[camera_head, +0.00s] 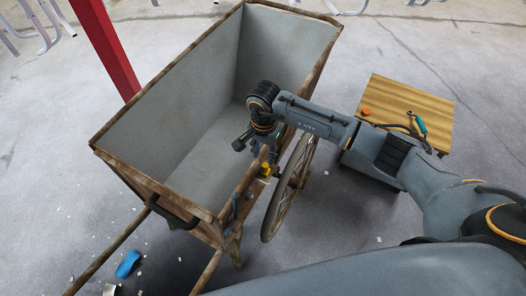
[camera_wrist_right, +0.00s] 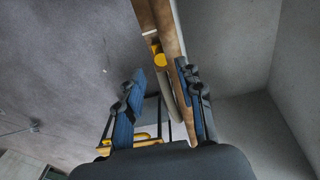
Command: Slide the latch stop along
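A small yellow piece (camera_head: 265,169), which may be the latch stop, sits on the outer side of the cart's right wooden rim, above the wheel. In the right wrist view the yellow piece (camera_wrist_right: 159,59) is on the wooden rail (camera_wrist_right: 172,30), ahead of the fingers. My right gripper (camera_head: 252,147) points down at this rim, close to the yellow piece. In the wrist view its two blue-padded fingers (camera_wrist_right: 163,95) are apart, with the rail between and beyond them and nothing clearly gripped. I cannot tell whether a finger touches the rail. My left gripper is not in view.
The wooden cart (camera_head: 200,78) has a deep, empty grey tub and a spoked wheel (camera_head: 288,190). A small wooden table (camera_head: 432,108) at the right holds a tool with a teal handle (camera_head: 421,124). A red post (camera_head: 107,45) stands behind. A blue object (camera_head: 128,264) lies on the floor.

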